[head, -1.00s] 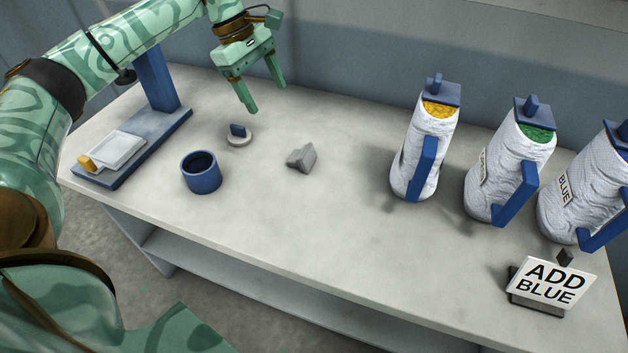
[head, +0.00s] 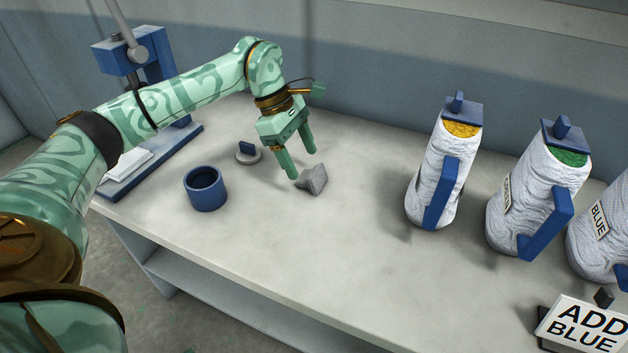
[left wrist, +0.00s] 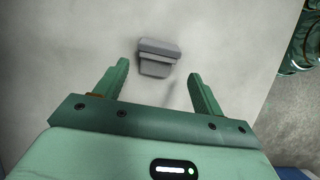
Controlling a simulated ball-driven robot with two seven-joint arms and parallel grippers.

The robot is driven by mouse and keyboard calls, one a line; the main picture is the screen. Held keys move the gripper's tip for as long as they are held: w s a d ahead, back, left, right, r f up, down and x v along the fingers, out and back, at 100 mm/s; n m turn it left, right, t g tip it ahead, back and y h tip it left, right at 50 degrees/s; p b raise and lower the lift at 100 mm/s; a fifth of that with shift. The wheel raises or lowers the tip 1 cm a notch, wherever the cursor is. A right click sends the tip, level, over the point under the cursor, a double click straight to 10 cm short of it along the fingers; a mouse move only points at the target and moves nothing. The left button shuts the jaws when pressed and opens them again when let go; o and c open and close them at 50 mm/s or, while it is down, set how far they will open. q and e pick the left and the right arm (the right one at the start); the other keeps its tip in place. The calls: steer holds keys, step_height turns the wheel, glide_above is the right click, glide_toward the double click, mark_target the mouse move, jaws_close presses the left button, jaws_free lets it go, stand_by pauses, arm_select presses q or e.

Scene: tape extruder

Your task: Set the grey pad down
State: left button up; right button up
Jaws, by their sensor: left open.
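The grey pad (head: 313,180), a small grey block with a raised ridge, rests on the tabletop near the middle of the head view. It also shows in the left wrist view (left wrist: 157,57), between and a little beyond the fingertips. My left gripper (head: 303,165) is open, its fingers pointing down just above and behind the pad. In the left wrist view my left gripper (left wrist: 160,72) has its two fingers spread wide, with nothing between them touching the pad. My right gripper is in neither view.
A blue press (head: 150,175) is at the left end. Several white jugs (head: 440,180) and an "ADD BLUE" sign (head: 585,325) are right. Table (head: 350,260) between is clear.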

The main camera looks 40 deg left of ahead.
mark_target(309, 175)
arm_select(q)
steer(key=b+x, duration=0.1)
steer(key=x, duration=0.1)
steer(key=b+x, duration=0.1)
steer(key=x, duration=0.1)
steer(key=shift+w+a+f, duration=0.1)
steer(key=shift+w+f, duration=0.1)
steer(key=shift+f, duration=0.2)
steer(key=shift+w+f, duration=0.1)
steer(key=shift+f, duration=0.15)
steer(key=shift+r, duration=0.2)
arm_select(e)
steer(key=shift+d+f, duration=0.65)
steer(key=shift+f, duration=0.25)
arm_select(q)
steer(key=c, duration=1.2)
steer(key=shift+o, duration=0.2)
steer(key=shift+r, duration=0.1)
